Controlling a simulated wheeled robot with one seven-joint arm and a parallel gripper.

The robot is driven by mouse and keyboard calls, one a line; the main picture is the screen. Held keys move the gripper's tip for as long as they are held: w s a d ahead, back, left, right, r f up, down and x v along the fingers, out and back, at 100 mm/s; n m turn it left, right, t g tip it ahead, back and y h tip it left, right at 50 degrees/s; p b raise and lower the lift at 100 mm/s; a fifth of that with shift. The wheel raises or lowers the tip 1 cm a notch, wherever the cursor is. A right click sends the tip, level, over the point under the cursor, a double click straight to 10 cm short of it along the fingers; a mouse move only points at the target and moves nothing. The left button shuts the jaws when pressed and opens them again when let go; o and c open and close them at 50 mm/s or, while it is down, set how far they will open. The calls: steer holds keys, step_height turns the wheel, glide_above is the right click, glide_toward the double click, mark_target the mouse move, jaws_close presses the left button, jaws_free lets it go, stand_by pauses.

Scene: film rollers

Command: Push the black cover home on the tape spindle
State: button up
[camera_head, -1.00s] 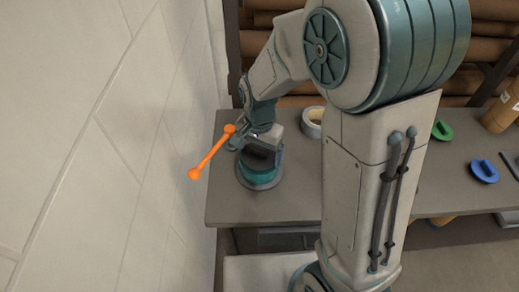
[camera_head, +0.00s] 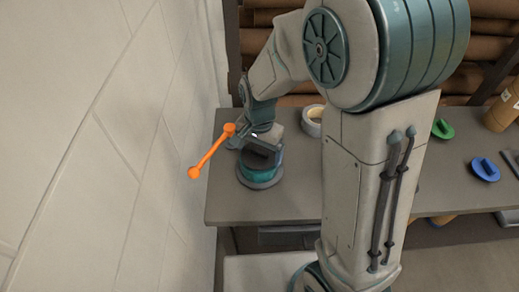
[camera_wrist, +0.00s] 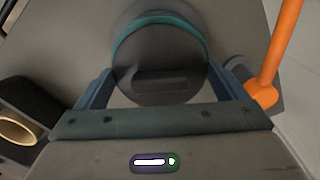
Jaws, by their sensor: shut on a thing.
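The black cover (camera_wrist: 160,66) is a round dark disc with a raised bar handle, seen in the wrist view. In the head view the cover (camera_head: 258,157) sits at the top of the teal tape spindle (camera_head: 262,174), which has a grey round base on the bench. The spindle's teal rim (camera_wrist: 160,20) curves past the far edge of the cover in the wrist view. My gripper (camera_wrist: 160,78) is shut on the cover, one finger at each side of the disc. I cannot tell whether a gap is left under the cover.
An orange rod with round ends (camera_head: 211,153) stands close left of my gripper, near the pale wall (camera_head: 110,150). A tape roll (camera_head: 312,122) lies behind. A green cover (camera_head: 441,130) and a blue cover (camera_head: 485,171) lie to the right on the grey bench (camera_head: 260,208).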

steer(key=shift+s+f, duration=0.1)
steer(key=shift+f, duration=0.1)
steer(key=o, duration=0.7)
steer(key=shift+s+f, duration=0.1)
stand_by(0.4)
steer(key=shift+w+r+p, duration=0.2)
steer(key=shift+r+p, duration=2.6)
steer(key=shift+r, duration=0.95)
